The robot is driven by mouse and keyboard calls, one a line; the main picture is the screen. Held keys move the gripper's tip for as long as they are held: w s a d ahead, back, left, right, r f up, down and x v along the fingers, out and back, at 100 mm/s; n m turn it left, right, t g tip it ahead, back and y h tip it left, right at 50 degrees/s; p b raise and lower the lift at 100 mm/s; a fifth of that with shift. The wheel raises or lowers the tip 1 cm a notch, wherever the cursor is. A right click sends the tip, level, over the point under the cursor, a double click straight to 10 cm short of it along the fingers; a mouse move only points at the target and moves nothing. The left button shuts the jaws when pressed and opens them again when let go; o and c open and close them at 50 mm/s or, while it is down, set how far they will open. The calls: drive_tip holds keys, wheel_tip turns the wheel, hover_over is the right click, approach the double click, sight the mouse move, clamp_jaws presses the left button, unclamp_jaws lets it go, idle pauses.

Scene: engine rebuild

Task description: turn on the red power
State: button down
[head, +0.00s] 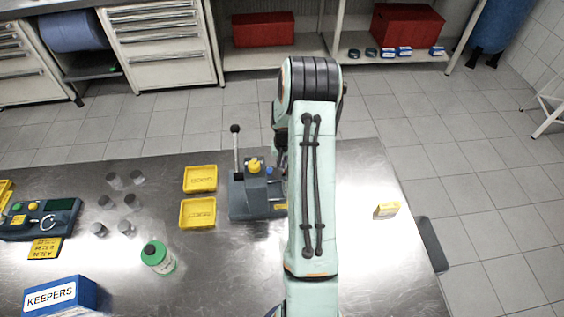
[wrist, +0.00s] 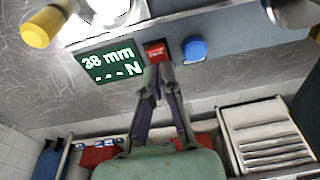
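The red power switch (wrist: 155,52) is on the front panel of a grey bench device, between a green display and a blue button (wrist: 195,50). The display (wrist: 108,62) is lit and reads "38 mm" with dashes and "N". My gripper (wrist: 158,70) has its fingertips together with nothing between them. The tips are just below the red switch in the wrist view; I cannot tell whether they touch it. In the head view the device (head: 240,203) stands on the metal bench, with a lever and a yellow knob. My arm hides the gripper and the red switch there.
Two yellow trays (head: 198,213) stand left of the device. Several small clear cylinders, a green-capped bottle (head: 156,257) and a blue KEEPERS box (head: 60,297) are farther left.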

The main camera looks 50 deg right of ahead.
drive_tip(key=shift+s+a, duration=0.6)
drive_tip(key=shift+a, duration=0.1)
wheel_tip(320, 180, up, 14)
drive_tip(key=s+a, duration=0.1)
drive_tip(key=shift+s+a, duration=0.35)
drive_tip(key=shift+f, duration=0.1)
drive_tip(key=shift+w+d, duration=0.5)
drive_tip(key=shift+w, duration=0.05)
